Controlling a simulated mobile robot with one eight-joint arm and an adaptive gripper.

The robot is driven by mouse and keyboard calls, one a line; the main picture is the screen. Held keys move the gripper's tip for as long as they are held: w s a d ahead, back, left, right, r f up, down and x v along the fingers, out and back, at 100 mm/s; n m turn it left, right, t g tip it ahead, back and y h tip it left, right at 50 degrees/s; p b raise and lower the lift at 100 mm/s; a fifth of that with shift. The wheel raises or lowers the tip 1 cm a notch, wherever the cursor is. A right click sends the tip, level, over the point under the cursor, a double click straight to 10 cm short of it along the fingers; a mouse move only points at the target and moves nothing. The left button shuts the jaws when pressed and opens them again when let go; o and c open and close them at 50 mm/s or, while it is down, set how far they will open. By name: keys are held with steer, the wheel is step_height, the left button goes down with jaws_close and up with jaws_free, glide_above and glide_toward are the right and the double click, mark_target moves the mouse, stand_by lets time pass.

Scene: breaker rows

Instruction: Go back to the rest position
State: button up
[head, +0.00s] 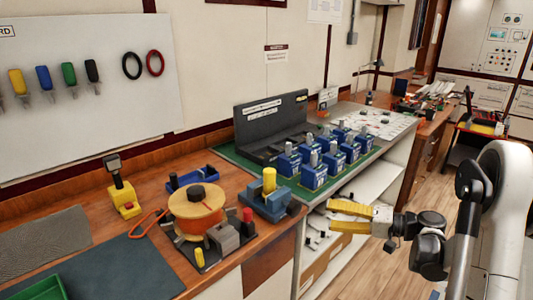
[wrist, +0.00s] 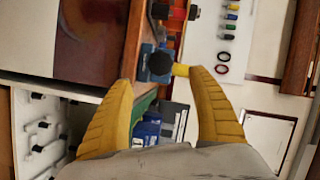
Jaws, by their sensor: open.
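My gripper (head: 332,216) has two yellow fingers and is held in front of the bench, right of and below the blue breakers. Its fingers are spread apart with nothing between them. In the wrist view my gripper (wrist: 159,78) shows both fingers wide apart, with the bench and wall beyond. Several blue breakers (head: 314,175) with grey levers stand in rows on a green mat (head: 232,154). They are apart from the gripper. A blue breaker (wrist: 147,130) also shows between the fingers in the wrist view, some distance beyond them.
A dark rack (head: 272,118) stands behind the breakers. An orange cable reel (head: 196,213), a blue vise-like block (head: 267,204) and a yellow-black tool (head: 121,190) occupy the wooden bench. Open white shelves (head: 368,191) lie under the bench beside my gripper. Wooden floor (head: 387,272) is clear.

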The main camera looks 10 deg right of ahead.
steer(key=s+a+r+g+h, duration=0.3)
steer(key=s+a+h, duration=0.45)
steer(key=a, duration=0.35)
steer(key=s+n+h, duration=0.1)
steer(key=s+h, duration=0.2)
steer(key=s, duration=0.5)
steer(key=s+d+n+t+h, duration=0.1)
steer(key=s+n+h, duration=0.1)
steer(key=s, duration=0.6)
steer(key=shift+d+r+h, duration=0.15)
steer(key=shift+d+h, duration=0.1)
steer(key=shift+h, duration=0.4)
